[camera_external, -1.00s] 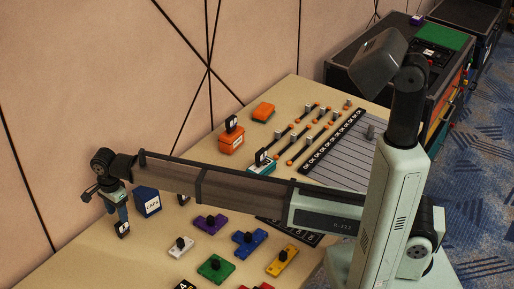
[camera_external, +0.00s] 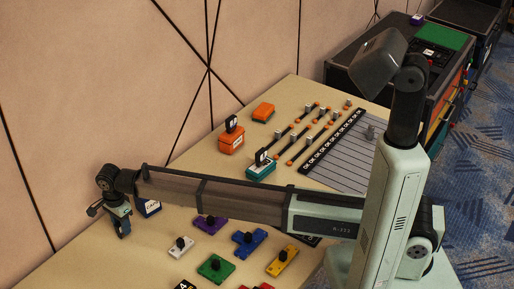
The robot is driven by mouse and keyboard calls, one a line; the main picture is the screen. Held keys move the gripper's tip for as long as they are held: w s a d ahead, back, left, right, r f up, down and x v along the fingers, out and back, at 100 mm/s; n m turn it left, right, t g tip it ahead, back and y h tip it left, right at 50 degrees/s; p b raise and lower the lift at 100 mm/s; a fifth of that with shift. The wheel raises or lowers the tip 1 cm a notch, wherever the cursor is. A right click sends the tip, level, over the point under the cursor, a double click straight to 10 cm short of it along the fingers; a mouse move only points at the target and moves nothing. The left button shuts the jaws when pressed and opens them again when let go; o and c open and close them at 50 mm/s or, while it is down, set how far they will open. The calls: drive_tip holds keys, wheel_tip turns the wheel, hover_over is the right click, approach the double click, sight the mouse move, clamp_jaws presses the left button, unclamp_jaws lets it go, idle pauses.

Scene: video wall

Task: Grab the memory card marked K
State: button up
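A black card with a pale label (camera_external: 231,124) stands upright in an orange block (camera_external: 231,142). A second black card with a pale label (camera_external: 261,156) stands in a teal block (camera_external: 261,171). The marks on both are too small to read, so I cannot tell which is K. My gripper (camera_external: 124,231) points down at the far left of the table, well apart from both blocks. Its fingers are small and dark; I cannot tell whether they are open or hold anything.
Several coloured blocks with black knobs, including purple (camera_external: 210,224), green (camera_external: 216,267) and yellow (camera_external: 282,261), lie in front of my arm. Another orange block (camera_external: 263,112), sliders and a grey ribbed panel (camera_external: 345,158) fill the far right. The wall borders the table's back.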

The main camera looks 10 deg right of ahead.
clamp_jaws()
drive_tip(key=shift+r, duration=0.1)
